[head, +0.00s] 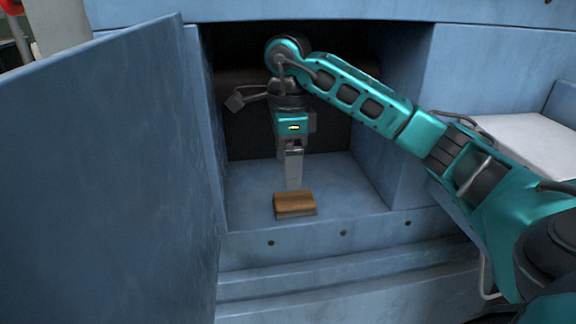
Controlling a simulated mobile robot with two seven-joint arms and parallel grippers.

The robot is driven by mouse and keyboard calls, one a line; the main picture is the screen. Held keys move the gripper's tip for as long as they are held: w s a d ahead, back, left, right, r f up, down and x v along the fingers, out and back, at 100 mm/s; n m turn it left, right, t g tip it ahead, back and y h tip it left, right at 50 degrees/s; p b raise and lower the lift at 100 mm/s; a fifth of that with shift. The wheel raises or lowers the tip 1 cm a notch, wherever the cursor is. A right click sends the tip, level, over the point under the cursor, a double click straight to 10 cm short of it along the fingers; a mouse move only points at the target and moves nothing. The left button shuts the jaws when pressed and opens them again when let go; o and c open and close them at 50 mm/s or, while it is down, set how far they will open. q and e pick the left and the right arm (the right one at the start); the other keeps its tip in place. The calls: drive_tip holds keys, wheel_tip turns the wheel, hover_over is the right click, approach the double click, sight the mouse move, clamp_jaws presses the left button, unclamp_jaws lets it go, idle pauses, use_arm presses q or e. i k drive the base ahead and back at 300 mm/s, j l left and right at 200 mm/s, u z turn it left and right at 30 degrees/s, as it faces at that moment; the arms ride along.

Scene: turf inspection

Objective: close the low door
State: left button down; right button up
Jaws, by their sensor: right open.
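The low door (105,170) is a large flat blue panel on the left of the head view. It stands swung open, at an angle to the front of a blue compartment (350,185). My right gripper (292,178) reaches in from the right and points down inside or just in front of the compartment opening. It is apart from the door, to the right of it. Its fingers overlap in this view, and its tips are just above a small brown block (294,203). My left gripper is not in view.
The brown block lies near the front of the compartment floor. Blue ledges (340,270) step down below the opening. A pale flat surface (525,140) lies at the right, behind my right arm. A red object (12,6) shows at the top left corner.

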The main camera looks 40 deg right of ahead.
sight(107, 215)
drive_tip(key=k+j, duration=0.7)
drive_tip(key=k, duration=0.15)
